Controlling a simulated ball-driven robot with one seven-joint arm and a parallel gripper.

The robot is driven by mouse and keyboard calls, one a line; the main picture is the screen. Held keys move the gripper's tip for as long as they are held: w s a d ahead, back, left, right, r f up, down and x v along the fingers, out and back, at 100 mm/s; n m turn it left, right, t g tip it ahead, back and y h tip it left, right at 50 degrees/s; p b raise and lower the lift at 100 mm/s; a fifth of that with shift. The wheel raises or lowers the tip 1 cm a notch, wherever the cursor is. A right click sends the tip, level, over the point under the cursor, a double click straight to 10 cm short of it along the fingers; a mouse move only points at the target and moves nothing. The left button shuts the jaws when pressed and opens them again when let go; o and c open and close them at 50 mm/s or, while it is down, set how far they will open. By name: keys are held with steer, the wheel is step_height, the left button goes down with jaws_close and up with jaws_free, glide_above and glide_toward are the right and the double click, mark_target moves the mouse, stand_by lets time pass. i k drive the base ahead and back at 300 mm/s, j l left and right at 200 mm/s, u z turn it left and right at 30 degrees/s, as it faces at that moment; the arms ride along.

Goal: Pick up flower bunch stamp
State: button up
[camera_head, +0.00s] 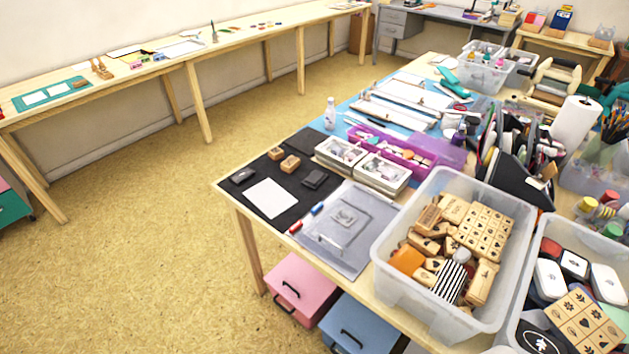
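My gripper is not in view. I cannot tell which stamp is the flower bunch stamp, as the pictures on most stamps are too small to read. Two small wooden block stamps (290,163) and (276,153) sit on a black mat (236,208) at the near left part of the table. A clear plastic bin (397,254) holds many wooden stamps, with a set of wooden blocks bearing dark motifs (484,233) on top. Another clear bin (521,300) at the lower right holds inkpads and a wooden block set with flower- and leaf-like motifs (583,321).
White paper (268,198), dark inkpads (315,179) and a grey sheet (336,251) lie nearby. White trays (381,174), a purple tray (390,149) and a bottle (330,113) stand behind. Pink (301,286) and blue (362,328) drawers sit under the table. The left floor (150,250) is clear.

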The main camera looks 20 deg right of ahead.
mark_target(276, 153)
steer(key=i+j+z, duration=0.1)
steer(key=i+j, duration=0.6)
steer(key=j, duration=0.15)
